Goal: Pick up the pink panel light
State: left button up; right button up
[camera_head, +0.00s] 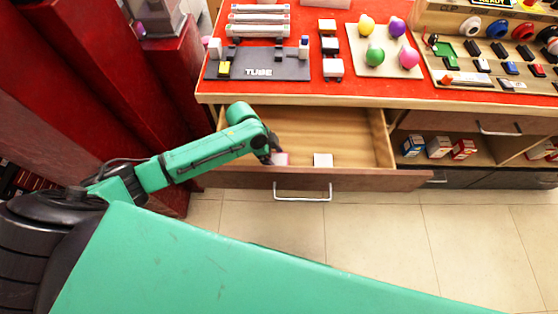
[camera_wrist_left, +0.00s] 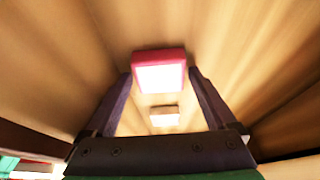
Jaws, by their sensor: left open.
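The pink panel light (camera_wrist_left: 160,72) is a small square block with a pink rim and a bright white face. In the left wrist view it sits at the fingertips of my left gripper (camera_wrist_left: 160,84), whose two fingers are spread on either side of it. I cannot tell whether they touch it. In the head view the pink panel light (camera_head: 281,159) lies in the open drawer (camera_head: 350,180), partly hidden by my left gripper (camera_head: 272,156), which reaches down into the drawer. My right gripper is not in view.
A white panel light (camera_head: 323,160) lies to the right in the same drawer; it also shows in the left wrist view (camera_wrist_left: 164,116). The drawer walls stand close around. The red counter (camera_head: 335,93) above holds a grey TUBE board (camera_head: 258,64) and lights. Small boxes (camera_head: 438,147) fill a shelf at right.

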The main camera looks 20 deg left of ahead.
pick_arm(q)
jog(key=c, duration=1.2)
jog(key=shift+o, duration=0.2)
jog(key=shift+r, duration=0.1)
